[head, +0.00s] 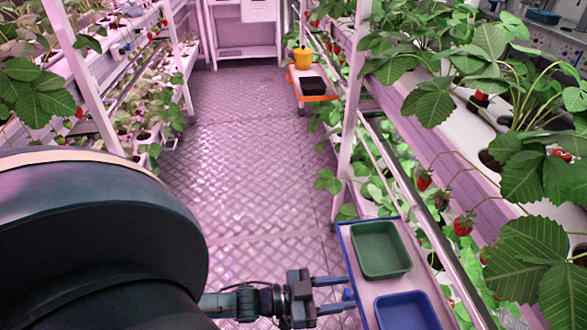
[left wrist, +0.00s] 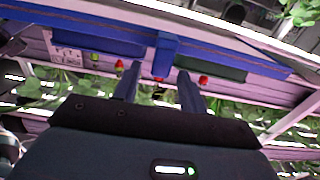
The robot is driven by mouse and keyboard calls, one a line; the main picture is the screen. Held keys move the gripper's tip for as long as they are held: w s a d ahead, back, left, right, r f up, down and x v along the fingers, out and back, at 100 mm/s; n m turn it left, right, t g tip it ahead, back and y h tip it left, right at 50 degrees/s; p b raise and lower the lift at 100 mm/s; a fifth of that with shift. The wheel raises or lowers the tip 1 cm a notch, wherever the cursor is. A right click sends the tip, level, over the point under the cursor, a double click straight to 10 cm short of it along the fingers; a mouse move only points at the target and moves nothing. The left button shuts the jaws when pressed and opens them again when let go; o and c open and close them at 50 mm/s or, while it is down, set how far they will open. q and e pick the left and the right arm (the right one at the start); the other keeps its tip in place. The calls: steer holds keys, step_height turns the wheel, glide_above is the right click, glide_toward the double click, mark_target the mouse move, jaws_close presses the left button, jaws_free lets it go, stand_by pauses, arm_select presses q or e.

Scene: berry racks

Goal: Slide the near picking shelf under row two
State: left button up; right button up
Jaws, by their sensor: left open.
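The near picking shelf (head: 361,267) is a pale board with a blue edge, sticking out into the aisle from the right-hand rack at the lower right. It bears a green tray (head: 381,250) and a blue tray (head: 407,312). A small blue handle (left wrist: 163,57) stands out from its edge. My left gripper (head: 347,293) is open at the shelf's aisle side, with one finger on each side of the handle. In the left wrist view the open fingers (left wrist: 160,73) point at the blue shelf underside. I cannot tell whether they touch it. My right gripper is not in view.
Strawberry plants (head: 490,80) and a metal rail (head: 415,190) line the right rack beside the shelf. The metal floor (head: 255,150) of the aisle is clear.

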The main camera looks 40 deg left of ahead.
arm_select(q)
steer(key=v, duration=1.1)
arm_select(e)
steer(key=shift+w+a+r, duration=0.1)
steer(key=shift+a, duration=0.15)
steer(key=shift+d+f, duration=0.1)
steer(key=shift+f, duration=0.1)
